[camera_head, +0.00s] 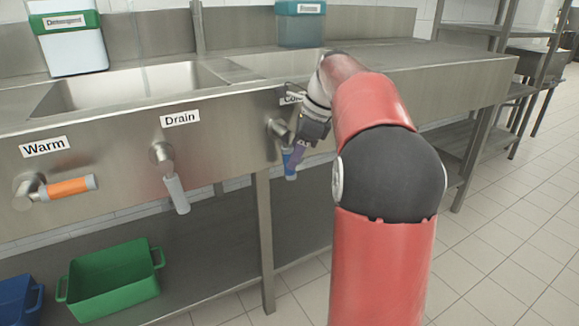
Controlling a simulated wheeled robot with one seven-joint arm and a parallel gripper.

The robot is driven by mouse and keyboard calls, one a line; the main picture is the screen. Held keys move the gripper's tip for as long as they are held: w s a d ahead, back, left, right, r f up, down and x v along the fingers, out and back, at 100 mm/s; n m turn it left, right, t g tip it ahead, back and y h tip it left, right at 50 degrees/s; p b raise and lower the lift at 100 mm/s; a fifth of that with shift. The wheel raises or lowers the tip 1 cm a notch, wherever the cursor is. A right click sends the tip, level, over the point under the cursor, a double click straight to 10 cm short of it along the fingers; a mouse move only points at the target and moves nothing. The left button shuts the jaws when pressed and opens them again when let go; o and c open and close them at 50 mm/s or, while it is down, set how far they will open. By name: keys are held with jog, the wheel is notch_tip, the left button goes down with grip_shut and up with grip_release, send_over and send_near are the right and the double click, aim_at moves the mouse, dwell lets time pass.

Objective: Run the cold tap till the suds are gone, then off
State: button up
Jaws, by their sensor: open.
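The cold tap's blue handle (290,163) hangs down on the sink front at the centre. Its label, reading "Co...", is partly hidden by my arm. My gripper (298,155) is at the blue handle, with its jaws open; I cannot tell whether they touch it. The sink basin (45,108) behind the front panel shows only its rim and upper walls, so any suds inside are hidden. A thin pale stream (143,50) shows above the left basin.
The Warm lever (68,188) is orange and lies sideways. The grey Drain lever (176,194) hangs down. Detergent (75,50) and Rinse (301,30) dispensers stand behind. A green crate (112,280) and a blue crate (18,300) sit on the lower shelf. Floor at right is clear.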

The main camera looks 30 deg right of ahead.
aim_at(290, 177)
jog(key=shift+b+x, duration=0.3)
jog(key=shift+x, duration=1.55)
grip_shut()
